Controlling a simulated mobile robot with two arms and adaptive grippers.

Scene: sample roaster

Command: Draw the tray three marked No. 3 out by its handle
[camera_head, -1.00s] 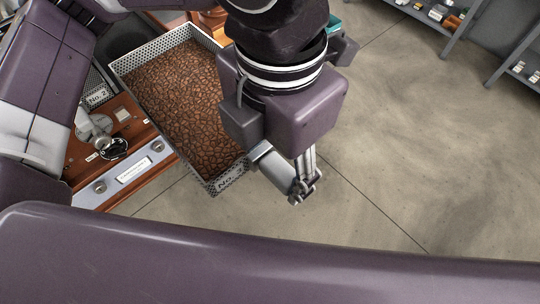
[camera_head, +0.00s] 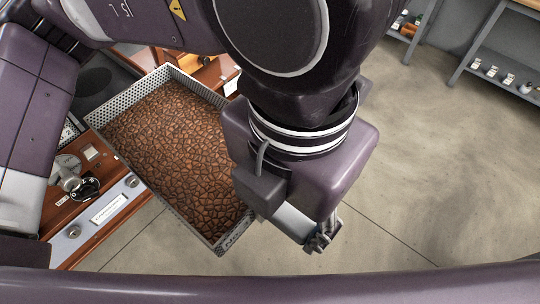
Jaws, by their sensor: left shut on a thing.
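The tray marked "No." (camera_head: 233,240) is a perforated metal tray filled with brown beans. It extends far out of the wooden machine over the floor, and the digit on its front label is hidden by my left gripper. My left gripper (camera_head: 319,238) is at the tray's front right corner, pointing down, shut on the tray's handle. The handle itself is hidden behind the gripper body. My right gripper is not in view.
The machine's wooden front (camera_head: 92,215) with a nameplate and knobs lies left of the tray. Another perforated tray (camera_head: 70,130) sits behind it. Bare concrete floor (camera_head: 430,170) is open to the right. A grey shelf (camera_head: 500,75) with small jars stands far right.

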